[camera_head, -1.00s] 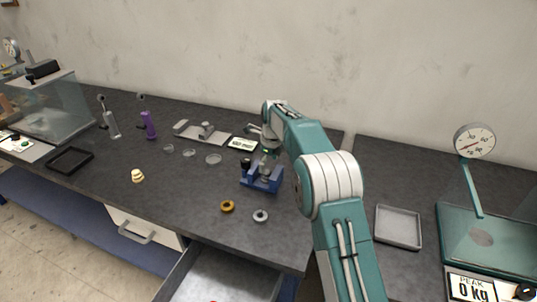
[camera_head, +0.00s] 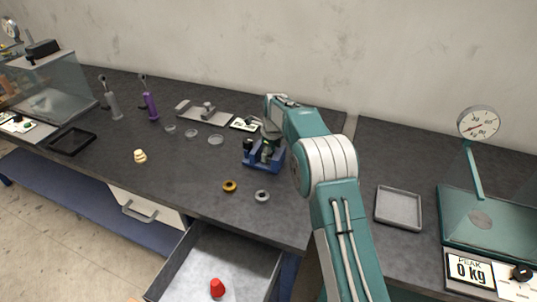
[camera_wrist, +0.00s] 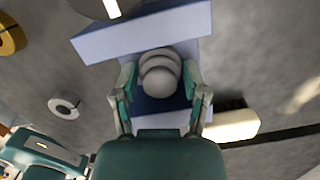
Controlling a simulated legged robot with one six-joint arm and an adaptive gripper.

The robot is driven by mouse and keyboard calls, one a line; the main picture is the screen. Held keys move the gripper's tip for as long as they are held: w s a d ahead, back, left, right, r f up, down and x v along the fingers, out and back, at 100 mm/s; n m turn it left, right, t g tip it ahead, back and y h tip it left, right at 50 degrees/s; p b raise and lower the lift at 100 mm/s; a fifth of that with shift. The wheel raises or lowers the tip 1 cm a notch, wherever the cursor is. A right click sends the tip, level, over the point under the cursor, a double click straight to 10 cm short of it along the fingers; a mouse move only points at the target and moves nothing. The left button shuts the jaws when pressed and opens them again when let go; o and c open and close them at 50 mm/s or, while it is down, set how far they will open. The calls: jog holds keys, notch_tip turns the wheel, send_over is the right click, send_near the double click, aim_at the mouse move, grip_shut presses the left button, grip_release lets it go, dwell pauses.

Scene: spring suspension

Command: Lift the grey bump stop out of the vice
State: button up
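The grey bump stop (camera_wrist: 158,75) is a ridged, rounded piece standing in the blue vice, between its jaws. The vice shows in the head view (camera_head: 250,160) on the dark bench and in the wrist view (camera_wrist: 110,42). My gripper (camera_wrist: 160,78) is over the vice with one finger on each side of the bump stop. The fingers look open, with a small gap on each side. In the head view my gripper (camera_head: 268,142) is at the vice, and the bump stop is largely hidden there.
An orange ring (camera_head: 229,186) and a grey ring (camera_head: 262,196) lie in front of the vice. A cream bump stop (camera_head: 140,156) stands to the left. An open drawer (camera_head: 240,262) below holds a red piece (camera_head: 217,288). A grey tray (camera_head: 398,208) lies right of my arm.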

jog(key=shift+f, duration=0.15)
jog(key=c, duration=0.6)
jog(key=shift+a, duration=0.15)
jog(key=shift+w+a+r, duration=0.1)
jog(key=shift+a+r, duration=0.1)
jog(key=shift+r, duration=0.6)
jog(key=shift+d+r, duration=0.2)
jog(key=shift+r, duration=2.6)
